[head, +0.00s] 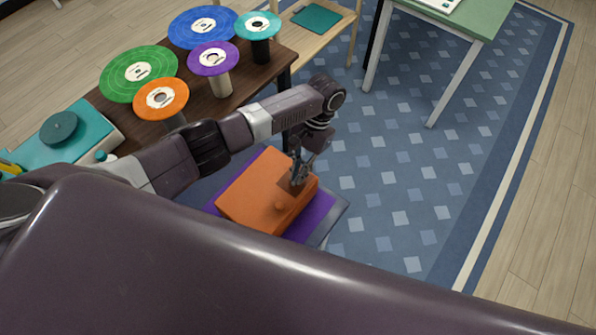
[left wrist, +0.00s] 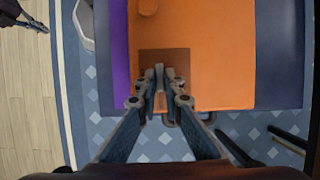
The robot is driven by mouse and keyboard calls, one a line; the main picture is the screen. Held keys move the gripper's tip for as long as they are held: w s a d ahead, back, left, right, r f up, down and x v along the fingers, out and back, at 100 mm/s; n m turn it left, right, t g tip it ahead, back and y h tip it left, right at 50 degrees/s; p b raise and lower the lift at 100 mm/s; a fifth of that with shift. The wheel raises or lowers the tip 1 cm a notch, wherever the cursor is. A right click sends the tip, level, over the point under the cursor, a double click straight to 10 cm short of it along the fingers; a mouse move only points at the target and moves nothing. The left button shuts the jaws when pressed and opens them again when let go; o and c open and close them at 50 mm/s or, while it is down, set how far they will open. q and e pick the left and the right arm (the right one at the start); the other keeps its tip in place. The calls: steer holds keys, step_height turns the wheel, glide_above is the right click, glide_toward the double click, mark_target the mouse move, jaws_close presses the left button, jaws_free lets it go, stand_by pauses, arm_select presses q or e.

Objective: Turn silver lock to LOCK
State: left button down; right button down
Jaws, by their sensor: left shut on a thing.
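The orange case (head: 253,196) lies on a purple mat and shows a small orange round knob (head: 280,207) on its top. It also fills the middle of the left wrist view (left wrist: 210,75), where a brown square patch (left wrist: 181,56) shows near one edge. My left gripper (head: 298,178) reaches down over that patch. In the left wrist view its fingertips (left wrist: 159,75) are closed together on a small silver lock (left wrist: 159,70). The fingers hide most of the lock, and I cannot read any marking or its turn. A dark part, likely my right gripper (left wrist: 24,18), shows at the upper left.
A dark brown table (head: 200,105) with several coloured discs on stands is at the upper left. A wooden shelf (head: 338,30) and a green-topped table (head: 480,15) stand behind. The blue patterned rug (head: 400,190) is clear to the right.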

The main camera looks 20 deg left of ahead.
stand_by(0.5)
arm_select(q)
steer(key=c, duration=2.1)
jaws_free()
steer(key=v, duration=1.2)
steer(key=shift+d, duration=0.15)
